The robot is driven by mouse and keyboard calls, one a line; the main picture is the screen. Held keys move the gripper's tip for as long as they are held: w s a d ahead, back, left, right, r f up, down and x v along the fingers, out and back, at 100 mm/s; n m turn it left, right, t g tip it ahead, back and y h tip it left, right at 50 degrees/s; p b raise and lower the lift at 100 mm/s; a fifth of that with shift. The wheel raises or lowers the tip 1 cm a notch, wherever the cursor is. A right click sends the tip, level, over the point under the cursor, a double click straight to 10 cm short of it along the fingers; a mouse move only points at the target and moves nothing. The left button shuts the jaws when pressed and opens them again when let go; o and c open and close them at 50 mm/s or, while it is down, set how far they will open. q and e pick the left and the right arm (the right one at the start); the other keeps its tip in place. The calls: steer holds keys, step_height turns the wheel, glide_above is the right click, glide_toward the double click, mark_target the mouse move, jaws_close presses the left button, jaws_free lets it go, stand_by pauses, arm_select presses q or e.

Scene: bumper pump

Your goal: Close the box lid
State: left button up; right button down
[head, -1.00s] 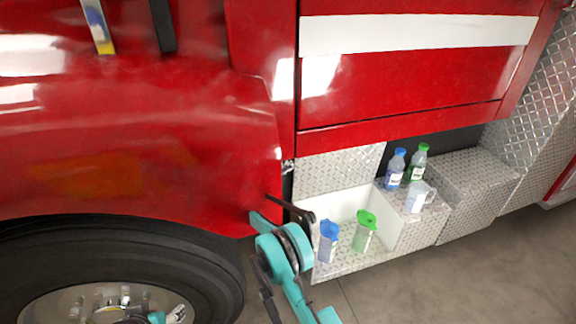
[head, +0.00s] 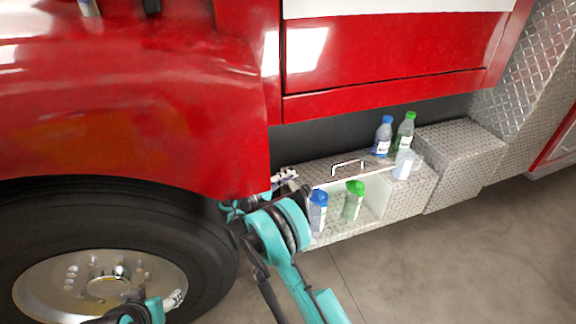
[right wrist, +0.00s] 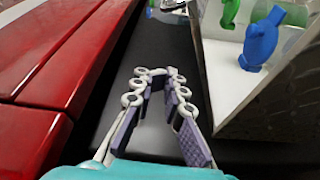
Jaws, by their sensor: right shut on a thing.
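The box (head: 372,203) is a metal diamond-plate bin under the red truck body. Its lid (head: 318,172), with a chrome handle (head: 348,167), is tilted partly down over the back of the opening; the front is still open. A blue-capped bottle (head: 318,212) and a green-capped one (head: 352,202) stand inside. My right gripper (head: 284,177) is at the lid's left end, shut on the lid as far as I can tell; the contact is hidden. In the right wrist view its fingers (right wrist: 160,80) are beside the box wall. My left gripper (head: 174,299) is low by the wheel, its jaws unclear.
A closed plated step (head: 460,150) is farther right. The truck wheel (head: 100,285) is at left. The floor in front is clear.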

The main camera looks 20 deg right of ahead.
steer(key=s+f+m, duration=0.2)
steer(key=s+f, duration=0.1)
steer(key=f, duration=0.6)
steer(key=shift+s+m+h, duration=0.3)
steer(key=shift+s+h, duration=0.1)
